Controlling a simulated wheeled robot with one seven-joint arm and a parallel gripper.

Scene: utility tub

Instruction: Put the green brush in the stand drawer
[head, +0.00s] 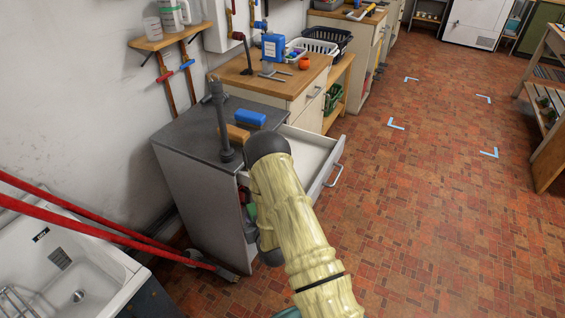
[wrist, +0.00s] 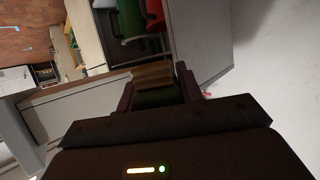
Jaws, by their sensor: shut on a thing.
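My gripper (wrist: 158,88) is shut on the green brush (wrist: 158,97), which shows dark green between the fingers with a tan-brown part (wrist: 153,74) beyond them. In the head view my yellow arm hides the gripper and the brush. The grey stand (head: 195,175) is against the left wall. Its white drawer (head: 306,150) is pulled out, and its handle faces right. My arm covers part of the drawer, so I cannot see all of its inside.
A blue brush (head: 250,117), a brown block (head: 237,132) and an upright grey pipe (head: 221,120) are on the stand top. Green and red things sit in its lower opening. A sink (head: 60,260) with red poles is at left. The tiled floor (head: 430,200) at right is clear.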

